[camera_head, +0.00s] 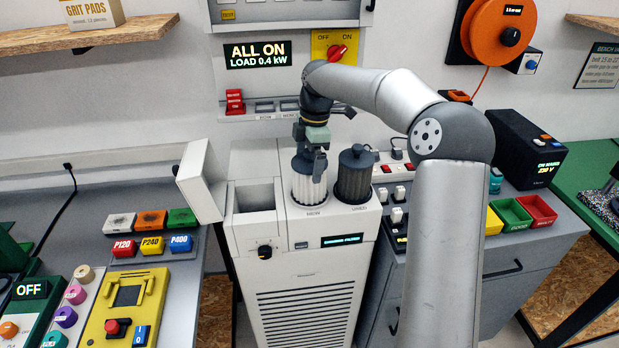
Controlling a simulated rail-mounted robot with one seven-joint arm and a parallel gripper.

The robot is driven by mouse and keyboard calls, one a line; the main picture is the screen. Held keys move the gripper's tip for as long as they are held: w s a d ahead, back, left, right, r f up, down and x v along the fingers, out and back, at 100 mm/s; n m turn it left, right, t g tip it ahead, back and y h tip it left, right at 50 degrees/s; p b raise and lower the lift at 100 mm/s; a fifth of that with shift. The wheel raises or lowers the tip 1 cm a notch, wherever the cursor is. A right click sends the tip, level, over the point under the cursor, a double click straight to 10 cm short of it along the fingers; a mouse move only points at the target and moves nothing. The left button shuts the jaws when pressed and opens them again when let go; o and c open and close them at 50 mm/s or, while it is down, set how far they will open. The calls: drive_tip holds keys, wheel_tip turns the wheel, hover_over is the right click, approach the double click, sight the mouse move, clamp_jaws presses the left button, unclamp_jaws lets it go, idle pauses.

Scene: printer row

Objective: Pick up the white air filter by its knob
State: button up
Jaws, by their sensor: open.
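The white air filter (305,190) is a pleated cylinder. It stands upright in the left round opening on top of the white cabinet (300,236). My gripper (310,162) is pointing down directly over the white filter, with its fingers at the filter's top. The gripper is open. The knob of the white filter is hidden behind the gripper, so I cannot tell whether the fingers touch it. A dark grey filter (354,182) with a black knob (356,150) stands in the right opening, just beside it.
A rectangular bin opening (256,197) lies left of the white filter, with an open white lid (200,181) beyond it. A control panel with a red switch (337,52) is on the wall behind. A black power box (526,146) stands at right.

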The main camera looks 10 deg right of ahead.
drive_tip(key=c, duration=1.3)
